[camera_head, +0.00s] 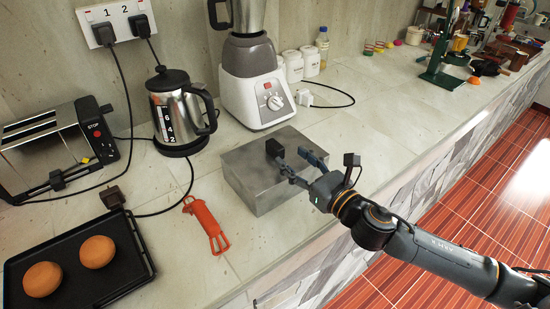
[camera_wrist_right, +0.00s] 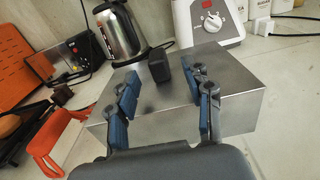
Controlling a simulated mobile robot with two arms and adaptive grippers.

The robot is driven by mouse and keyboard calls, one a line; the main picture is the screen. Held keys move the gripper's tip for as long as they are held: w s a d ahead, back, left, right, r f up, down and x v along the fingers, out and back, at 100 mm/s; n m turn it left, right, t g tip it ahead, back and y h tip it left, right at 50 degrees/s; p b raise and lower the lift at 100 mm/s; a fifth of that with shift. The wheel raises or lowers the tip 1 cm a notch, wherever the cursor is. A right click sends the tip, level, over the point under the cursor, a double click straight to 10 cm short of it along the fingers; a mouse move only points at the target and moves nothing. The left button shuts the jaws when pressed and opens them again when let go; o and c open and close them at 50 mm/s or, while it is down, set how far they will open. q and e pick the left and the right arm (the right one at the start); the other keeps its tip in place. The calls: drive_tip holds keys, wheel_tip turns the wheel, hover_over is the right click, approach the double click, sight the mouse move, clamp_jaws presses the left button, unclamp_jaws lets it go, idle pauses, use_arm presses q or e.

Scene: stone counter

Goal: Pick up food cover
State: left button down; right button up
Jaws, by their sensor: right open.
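The food cover (camera_head: 262,185) is a grey metal box with a black knob (camera_head: 274,148) on top. It sits on the stone counter, and also shows in the right wrist view (camera_wrist_right: 235,78). My right gripper (camera_head: 290,158) is open and empty over the cover's top, coming from the right. In the right wrist view the black knob (camera_wrist_right: 160,66) appears between the two blue-grey fingers, just beyond their tips. The fingers do not appear closed on it. My left gripper is not in view.
A blender (camera_head: 255,90) and a kettle (camera_head: 182,112) stand behind the cover. The counter's front edge lies close on the right.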

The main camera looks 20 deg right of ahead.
sight(282, 152)
drive_tip(key=x, duration=0.2)
drive_tip(key=p+x, duration=0.1)
drive_tip(key=x, duration=0.2)
drive_tip(key=shift+w+a+f, duration=0.1)
drive_tip(key=shift+w+a, duration=0.2)
drive_tip(key=shift+a, duration=0.1)
clamp_jaws()
